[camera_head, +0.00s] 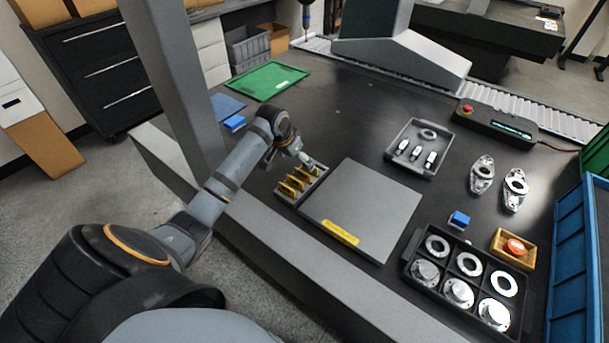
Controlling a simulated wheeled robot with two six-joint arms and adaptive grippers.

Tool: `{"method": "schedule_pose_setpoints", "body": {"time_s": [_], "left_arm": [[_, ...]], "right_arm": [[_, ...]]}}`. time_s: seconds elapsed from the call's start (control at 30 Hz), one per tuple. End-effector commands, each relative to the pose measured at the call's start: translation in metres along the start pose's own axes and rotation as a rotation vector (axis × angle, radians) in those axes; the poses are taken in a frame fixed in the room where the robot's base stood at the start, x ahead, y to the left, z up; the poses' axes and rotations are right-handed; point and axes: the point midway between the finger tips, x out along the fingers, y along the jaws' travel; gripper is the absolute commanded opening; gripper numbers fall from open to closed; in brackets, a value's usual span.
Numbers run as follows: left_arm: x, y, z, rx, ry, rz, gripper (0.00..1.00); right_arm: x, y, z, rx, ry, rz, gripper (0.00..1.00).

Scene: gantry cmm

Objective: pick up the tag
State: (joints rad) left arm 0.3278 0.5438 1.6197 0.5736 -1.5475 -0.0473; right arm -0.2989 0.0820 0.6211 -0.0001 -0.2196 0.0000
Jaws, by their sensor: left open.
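Several yellow tags (298,180) stand in a row in a small grey rack (291,199) on the dark table, left of a grey plate. My left gripper (308,162) is open, just above and behind the right end of the rack. It appears apart from the yellow tags, but its fingertips are small, and I cannot tell whether they touch anything. Several small white-and-black pieces (416,152) lie in a dark grey tray (408,171) with a grey ring. My right gripper is out of view.
A flat grey plate (365,205) lies right of the rack. A compartment tray (406,262) holds rings and metal discs at front right. A grey upright (172,80) stands left.

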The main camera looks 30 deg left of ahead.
Motion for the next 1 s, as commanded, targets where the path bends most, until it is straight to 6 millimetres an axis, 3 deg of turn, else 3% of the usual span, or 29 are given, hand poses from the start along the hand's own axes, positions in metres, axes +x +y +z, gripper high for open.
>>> {"method": "schedule_pose_setpoints", "body": {"time_s": [0.17, 0.4, 0.7, 0.93, 1.0], "left_arm": [[0.030, 0.001, 0.001, -0.002, -0.001, 0.002, 0.92], [0.041, 0.000, 0.001, 0.000, -0.001, -0.001, 0.92], [0.086, 0.000, 0.005, 0.000, -0.002, 0.000, 0.92], [0.089, 0.000, 0.005, 0.001, 0.000, -0.002, 0.92], [0.089, 0.000, 0.005, 0.001, -0.001, -0.002, 0.86]], "right_arm": [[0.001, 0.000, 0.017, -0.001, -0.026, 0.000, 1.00], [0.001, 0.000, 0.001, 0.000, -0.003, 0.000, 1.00], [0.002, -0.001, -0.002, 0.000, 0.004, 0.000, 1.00], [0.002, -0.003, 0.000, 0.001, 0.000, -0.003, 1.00], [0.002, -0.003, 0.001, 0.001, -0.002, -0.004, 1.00]]}}
